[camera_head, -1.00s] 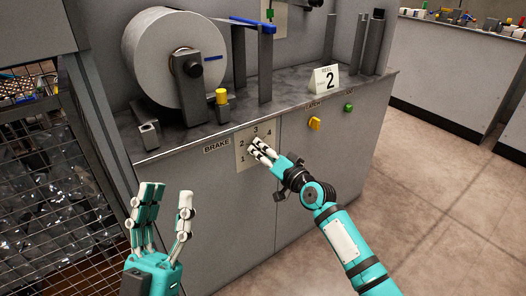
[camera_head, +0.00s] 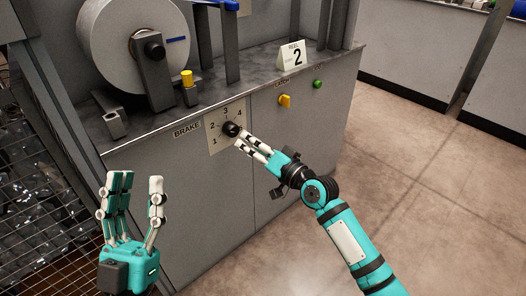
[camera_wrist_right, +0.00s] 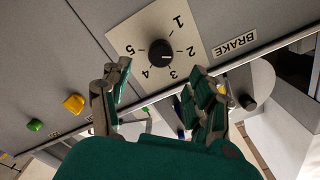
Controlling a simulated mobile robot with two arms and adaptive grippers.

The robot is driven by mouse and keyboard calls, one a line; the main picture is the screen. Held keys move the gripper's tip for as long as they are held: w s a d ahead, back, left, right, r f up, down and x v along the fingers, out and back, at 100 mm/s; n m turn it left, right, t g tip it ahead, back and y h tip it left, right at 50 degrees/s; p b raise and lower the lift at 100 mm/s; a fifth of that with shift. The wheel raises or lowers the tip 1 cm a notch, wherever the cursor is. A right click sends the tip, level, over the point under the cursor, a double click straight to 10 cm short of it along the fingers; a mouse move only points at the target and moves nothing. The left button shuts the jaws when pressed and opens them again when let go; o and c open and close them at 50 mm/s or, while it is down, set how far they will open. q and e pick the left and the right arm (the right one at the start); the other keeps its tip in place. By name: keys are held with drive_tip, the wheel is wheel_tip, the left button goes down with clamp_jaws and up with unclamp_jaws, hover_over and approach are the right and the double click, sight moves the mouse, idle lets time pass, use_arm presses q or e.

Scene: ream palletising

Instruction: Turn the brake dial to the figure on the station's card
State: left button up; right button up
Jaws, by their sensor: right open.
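The brake dial (camera_head: 231,129) is a black knob on a pale plate (camera_head: 211,121) with figures around it, beside a BRAKE label. In the right wrist view the dial (camera_wrist_right: 160,53) has a small light mark that appears to point toward 2. The station's card (camera_head: 293,56) is a white tent card on the counter reading REEL and a large 2. My right gripper (camera_head: 252,143) is open just off the dial's lower right, apparently not touching it; its fingers (camera_wrist_right: 160,90) are apart in the wrist view. My left gripper (camera_head: 136,197) is open and empty, fingers up, at the lower left.
A yellow knob (camera_head: 284,100) and a green button (camera_head: 317,83) are on the same cabinet front. A large white reel (camera_head: 110,40) stands above on the counter (camera_head: 150,125). A wire mesh cage (camera_head: 45,215) is at the left. Floor on the right is clear.

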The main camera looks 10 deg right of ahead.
drive_tip(key=v, duration=0.3)
drive_tip(key=shift+s+d, duration=0.2)
drive_tip(key=shift+s, duration=0.15)
